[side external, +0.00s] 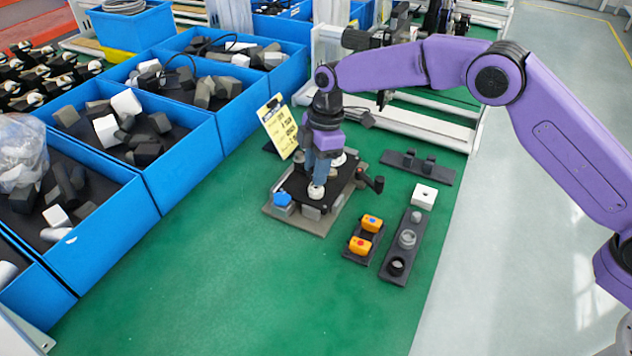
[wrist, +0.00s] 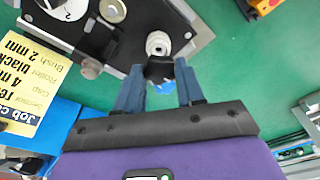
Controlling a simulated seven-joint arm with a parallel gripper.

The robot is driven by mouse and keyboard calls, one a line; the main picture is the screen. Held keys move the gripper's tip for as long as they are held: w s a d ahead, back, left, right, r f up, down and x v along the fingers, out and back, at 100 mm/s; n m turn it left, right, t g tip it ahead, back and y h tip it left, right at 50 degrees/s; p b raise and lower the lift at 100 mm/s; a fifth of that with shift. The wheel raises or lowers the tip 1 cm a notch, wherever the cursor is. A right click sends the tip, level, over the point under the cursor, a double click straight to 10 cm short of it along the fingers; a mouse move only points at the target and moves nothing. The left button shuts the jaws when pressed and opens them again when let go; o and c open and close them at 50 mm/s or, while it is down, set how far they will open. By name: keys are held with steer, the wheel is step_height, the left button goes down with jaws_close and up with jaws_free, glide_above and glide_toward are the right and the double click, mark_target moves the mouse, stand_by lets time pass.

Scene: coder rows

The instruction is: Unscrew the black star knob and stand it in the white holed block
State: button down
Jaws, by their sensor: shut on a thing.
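My gripper (side external: 318,178) points down over the dark fixture plate (wrist: 134,18). In the wrist view its two fingers (wrist: 159,68) are closed on a small black piece, which looks like the black star knob (wrist: 158,69). Its star shape is not clear, and the fingers largely hide it in the side view. A pale round fitting (wrist: 157,43) is right beside the knob; it also shows below the fingertips in the side view (side external: 316,192). I cannot tell whether the knob is still threaded. The white holed block (side external: 424,195) stands on the green floor, right of the fixture.
A blue knob (side external: 282,199) is at the fixture's front left corner. A yellow card (side external: 281,131) stands behind it, and a black-handled lever (side external: 374,183) sticks out right. Orange pieces (side external: 360,246) and a dark strip with rings (side external: 407,239) lie front right. Blue bins (side external: 175,150) line the left.

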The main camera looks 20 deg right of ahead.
steer(key=shift+r, duration=1.3)
steer(key=d+m, duration=0.1)
steer(key=d, duration=0.3)
steer(key=d+m, duration=0.1)
steer(key=d, duration=0.4)
steer(key=s+d+f, duration=0.1)
steer(key=d, duration=0.3)
steer(key=shift+d+m, duration=0.2)
steer(key=shift+m, duration=0.2)
steer(key=shift+s+d+f+m+t, duration=0.15)
steer(key=shift+s+d+f+m, duration=0.5)
steer(key=shift+d, duration=1.25)
steer(key=shift+s+d+f+m+t, duration=0.1)
steer(key=shift+s+d+f+m, duration=0.1)
steer(key=shift+s+d+f, duration=1.3)
steer(key=shift+s+d+f+m+t, duration=0.15)
steer(key=shift+s+d+f+m, duration=0.25)
steer(key=shift+d, duration=1.85)
steer(key=shift+s+f, duration=0.15)
steer(key=shift+f, duration=0.5)
